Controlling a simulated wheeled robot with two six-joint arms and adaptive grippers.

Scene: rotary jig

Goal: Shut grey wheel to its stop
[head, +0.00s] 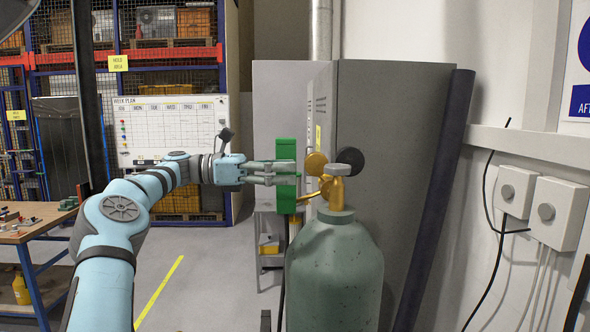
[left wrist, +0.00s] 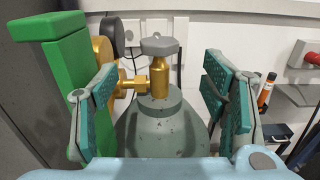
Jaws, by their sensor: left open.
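The grey wheel (head: 337,169) sits on top of the brass valve (head: 336,190) of a grey-green gas cylinder (head: 336,265). In the left wrist view the grey wheel (left wrist: 159,46) shows in the middle, above the brass valve stem (left wrist: 159,78). My left gripper (head: 294,173) points right at about the wheel's height, to the left of it. It is open and empty. In the left wrist view its two teal-padded fingers (left wrist: 160,72) stand wide on either side of the wheel, not touching it. My right gripper is not in view.
A green upright block (left wrist: 70,85) stands close to one left finger; contact is unclear. A brass gauge (head: 316,163) and a dark round gauge (head: 351,160) adjoin the valve. A grey cabinet (head: 390,130) stands behind. Wall boxes (head: 555,213) are at right.

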